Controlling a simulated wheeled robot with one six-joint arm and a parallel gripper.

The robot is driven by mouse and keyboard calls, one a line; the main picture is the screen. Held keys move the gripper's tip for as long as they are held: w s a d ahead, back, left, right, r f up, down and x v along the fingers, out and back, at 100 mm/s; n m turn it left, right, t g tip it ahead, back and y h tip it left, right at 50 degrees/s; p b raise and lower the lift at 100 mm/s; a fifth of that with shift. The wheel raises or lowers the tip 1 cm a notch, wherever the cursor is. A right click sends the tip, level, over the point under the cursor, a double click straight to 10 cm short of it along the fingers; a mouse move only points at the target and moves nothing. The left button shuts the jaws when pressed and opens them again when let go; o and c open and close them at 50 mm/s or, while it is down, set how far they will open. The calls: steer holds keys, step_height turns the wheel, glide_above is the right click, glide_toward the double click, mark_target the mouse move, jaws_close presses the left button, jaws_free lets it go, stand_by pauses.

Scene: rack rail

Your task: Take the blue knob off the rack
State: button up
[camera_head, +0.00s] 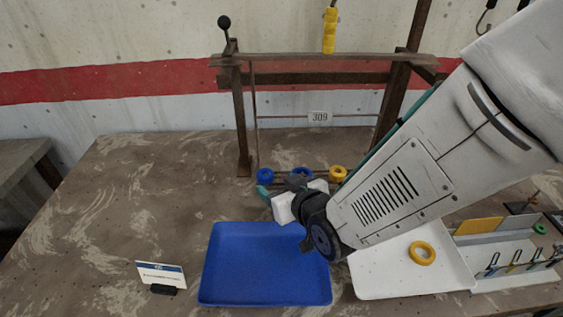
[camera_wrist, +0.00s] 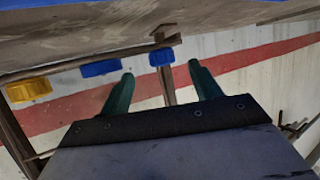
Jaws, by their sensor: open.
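Two blue knobs sit on the lower rail of the rack, one at its left end (camera_head: 265,175) and one in the middle (camera_head: 303,172). The middle one is partly hidden by my gripper (camera_head: 284,189). In the wrist view, which looks upside down, the end blue knob (camera_wrist: 160,58) appears between and just beyond the two green fingertips of my gripper (camera_wrist: 160,72). The other blue knob (camera_wrist: 101,68) lies to the left, outside the fingers. My gripper is open, with nothing visibly held. Whether the fingers touch the knob cannot be told.
A yellow knob (camera_head: 338,173) is further right on the rail. A blue tray (camera_head: 265,265) lies below my gripper. A white tray (camera_head: 385,277) with a yellow ring (camera_head: 422,253) and a small sign (camera_head: 161,276) are nearby. The table's left side is clear.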

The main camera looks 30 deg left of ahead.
mark_target(269, 178)
steer(key=x, duration=0.4)
steer(key=shift+w+a+f, duration=0.1)
steer(key=shift+a, duration=0.25)
steer(key=c, duration=1.1)
steer(key=shift+r, duration=0.2)
